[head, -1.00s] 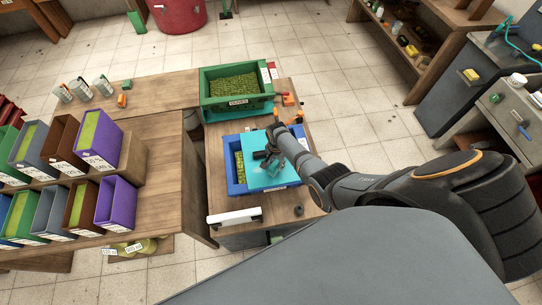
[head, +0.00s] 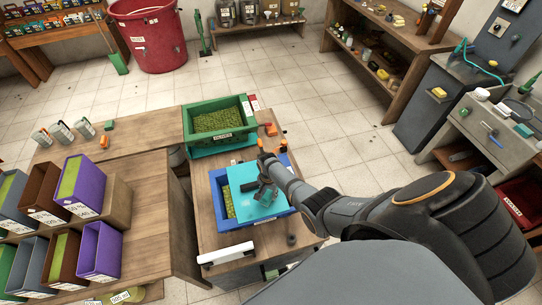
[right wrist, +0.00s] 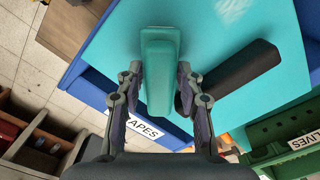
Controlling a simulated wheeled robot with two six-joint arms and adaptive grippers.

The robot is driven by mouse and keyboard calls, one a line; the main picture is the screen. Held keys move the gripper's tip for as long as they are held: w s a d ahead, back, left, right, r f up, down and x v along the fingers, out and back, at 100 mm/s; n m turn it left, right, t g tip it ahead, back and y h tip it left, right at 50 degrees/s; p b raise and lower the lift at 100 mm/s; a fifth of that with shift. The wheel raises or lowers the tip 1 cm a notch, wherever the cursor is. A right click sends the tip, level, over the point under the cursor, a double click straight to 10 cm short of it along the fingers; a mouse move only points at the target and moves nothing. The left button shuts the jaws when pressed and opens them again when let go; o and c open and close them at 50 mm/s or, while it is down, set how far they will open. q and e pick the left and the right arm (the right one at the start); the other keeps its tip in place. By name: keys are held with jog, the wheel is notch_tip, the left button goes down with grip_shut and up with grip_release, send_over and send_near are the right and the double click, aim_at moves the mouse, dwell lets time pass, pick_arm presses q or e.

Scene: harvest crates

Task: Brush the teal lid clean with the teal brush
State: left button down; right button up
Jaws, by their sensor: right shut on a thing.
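The teal lid (head: 240,204) lies over most of a blue crate (head: 283,212), with a strip of green contents showing at its left. It fills much of the right wrist view (right wrist: 110,45), where pale smudges show near the top. My right gripper (head: 262,190) is over the middle of the lid. In the right wrist view my right gripper (right wrist: 158,82) is shut on the teal brush (right wrist: 160,48), a finger on each side. A dark bar (right wrist: 240,75) shows against the lid beside the brush; I cannot tell whether it belongs to it. My left gripper is not in view.
A green crate (head: 187,127) of olives stands behind the blue crate. Small orange items (head: 271,130) lie beside it. Purple, brown and grey bins (head: 97,252) stand at the left. A white bar-like object (head: 226,254) lies at the table's front. Floor is open to the right.

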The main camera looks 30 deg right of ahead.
jog(key=shift+w+a, duration=0.15)
jog(key=shift+a, duration=0.45)
jog(key=shift+w+a, duration=0.15)
jog(key=shift+a, duration=0.4)
jog(key=shift+w+a+f+b, duration=0.1)
jog(key=shift+w+a+b, duration=0.1)
jog(key=shift+a, duration=0.35)
jog(key=shift+w+a+f+b, duration=0.1)
jog(key=shift+a+b, duration=0.1)
jog(key=shift+a, duration=0.35)
jog(key=shift+w+a+b, duration=0.2)
jog(key=shift+a, duration=0.7)
jog(key=shift+w+a+b, duration=0.15)
jog(key=shift+w+a, duration=0.05)
jog(key=shift+a, duration=0.7)
jog(key=shift+w+a+r, duration=0.1)
jog(key=shift+w+a, duration=0.1)
jog(key=shift+a, duration=0.25)
jog(key=shift+w+a+b, duration=0.2)
jog(key=shift+a+b, duration=0.05)
jog(key=shift+a, duration=0.35)
jog(key=shift+w+a+b, duration=0.2)
jog(key=shift+a+b, duration=0.05)
jog(key=shift+a, duration=0.35)
jog(key=shift+w+a+r, duration=0.15)
jog(key=shift+a, duration=0.25)
